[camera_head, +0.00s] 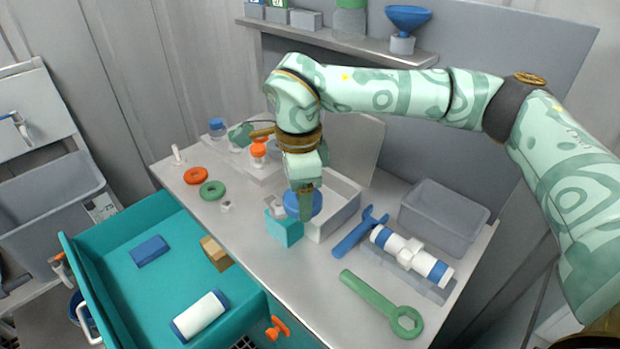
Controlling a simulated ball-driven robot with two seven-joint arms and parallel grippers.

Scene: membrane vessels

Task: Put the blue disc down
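The blue disc (291,204) is at the fingertips of my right gripper (306,210), whose arm comes in from the right. The fingers point down and look closed on the disc, hiding part of it. The disc is in front of an open light grey tray (346,214) and over or just behind a small teal block (284,231). I cannot tell whether it touches either one. My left gripper is not in view.
An orange ring (196,175) and a green ring (212,190) lie at the left of the grey bench. A blue wrench (358,232), a green wrench (372,297), a white-and-blue cylinder (411,256) and a grey bin (443,215) are at the right. An open teal drawer (130,285) is at the front left.

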